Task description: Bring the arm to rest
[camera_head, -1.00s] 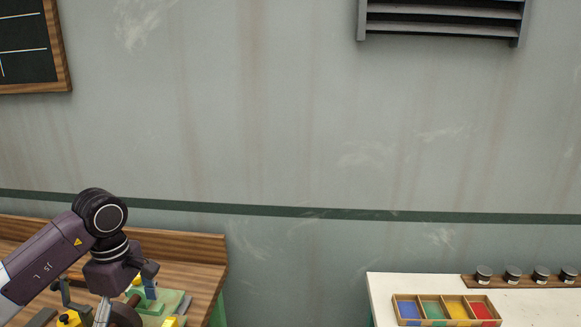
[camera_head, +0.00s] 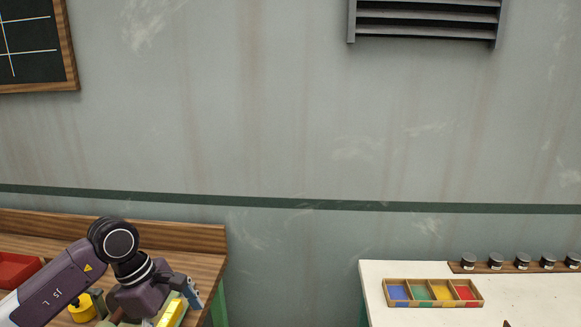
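My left arm comes in from the lower left, purple with black joints. Its wrist is bent over the wooden workbench (camera_head: 185,262). My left gripper (camera_head: 188,291) is partly seen at the wrist's right side, above yellow and pale green things on the bench. Its fingers are too small and covered to tell whether they are open or shut, or whether they hold anything. My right gripper is not in view.
A red bin (camera_head: 14,270) and a yellow object (camera_head: 82,308) are near my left arm. At right, a white table (camera_head: 375,271) bears a four-colour sorting tray (camera_head: 434,304) and a rack of several dark-topped jars (camera_head: 522,262). A gap separates bench and table.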

